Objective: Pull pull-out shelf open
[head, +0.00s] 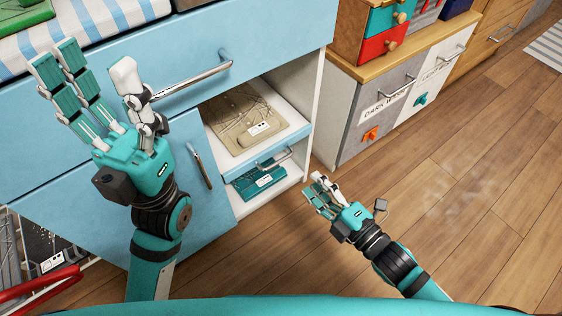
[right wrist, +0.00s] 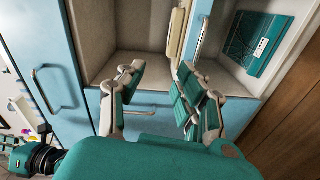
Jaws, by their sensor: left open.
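The pull-out shelf has a blue front (head: 246,170) with a metal handle (head: 275,161). It sits in the open niche of the blue cabinet and carries a beige folded item (head: 245,118). My right gripper (head: 322,190) is low, in front and to the right of the niche, apart from the shelf. Its fingers are spread and empty in the right wrist view (right wrist: 160,90). My left gripper (head: 97,80) is open, raised before the upper drawer.
A teal item (head: 258,182) lies below the shelf. A blue door with an upright handle (head: 199,166) is left of the niche. The drawer handle (head: 192,79) juts out above. A grey-and-white hamper cabinet (head: 385,115) stands right.

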